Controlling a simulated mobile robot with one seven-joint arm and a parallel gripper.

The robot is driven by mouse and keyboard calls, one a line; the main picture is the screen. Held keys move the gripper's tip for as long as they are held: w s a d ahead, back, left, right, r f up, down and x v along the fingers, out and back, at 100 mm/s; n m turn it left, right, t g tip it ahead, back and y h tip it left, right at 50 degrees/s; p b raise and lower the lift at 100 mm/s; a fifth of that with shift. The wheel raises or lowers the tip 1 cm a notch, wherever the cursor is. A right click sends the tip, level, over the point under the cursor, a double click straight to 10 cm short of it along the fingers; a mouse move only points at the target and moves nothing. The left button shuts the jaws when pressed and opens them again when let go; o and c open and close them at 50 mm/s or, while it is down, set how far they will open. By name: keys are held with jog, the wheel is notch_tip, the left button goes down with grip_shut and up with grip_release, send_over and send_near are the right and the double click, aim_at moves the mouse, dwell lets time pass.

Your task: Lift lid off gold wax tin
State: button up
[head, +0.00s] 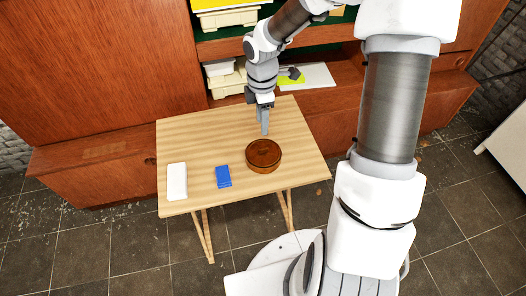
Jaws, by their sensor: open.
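The gold wax tin (263,160) is a round, brown-amber tin on the right part of the small wooden table. A lid seems to cover its top, but the seam is too small to make out. My gripper (265,130) points down just behind the tin, near its far edge, with nothing visible in it. The fingers are seen edge-on, and I cannot tell from this view how high they are above the table or whether they touch the tin.
A blue block (223,177) and a white block (177,182) lie on the wooden table (190,140) left of the tin. A wooden wall unit (95,165) with shelves stands behind the table. The table's back left is clear.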

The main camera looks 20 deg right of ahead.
jog(key=b, duration=0.1)
send_over(260, 149)
jog(key=f, duration=0.5)
jog(key=s+f, duration=0.1)
jog(key=f, duration=0.1)
jog(key=shift+d+f, duration=0.2)
jog(key=shift+w+a+f+b, duration=0.15)
jog(key=shift+f+b, duration=0.1)
jog(key=shift+f, duration=0.65)
jog(key=shift+w+f+b, duration=0.15)
jog(key=shift+f+b, duration=0.15)
jog(key=shift+f, duration=0.6)
jog(key=shift+w+a+f+b, duration=0.15)
jog(key=shift+f+b, duration=0.1)
jog(key=shift+f, duration=0.65)
jog(key=shift+d, duration=0.1)
grip_shut()
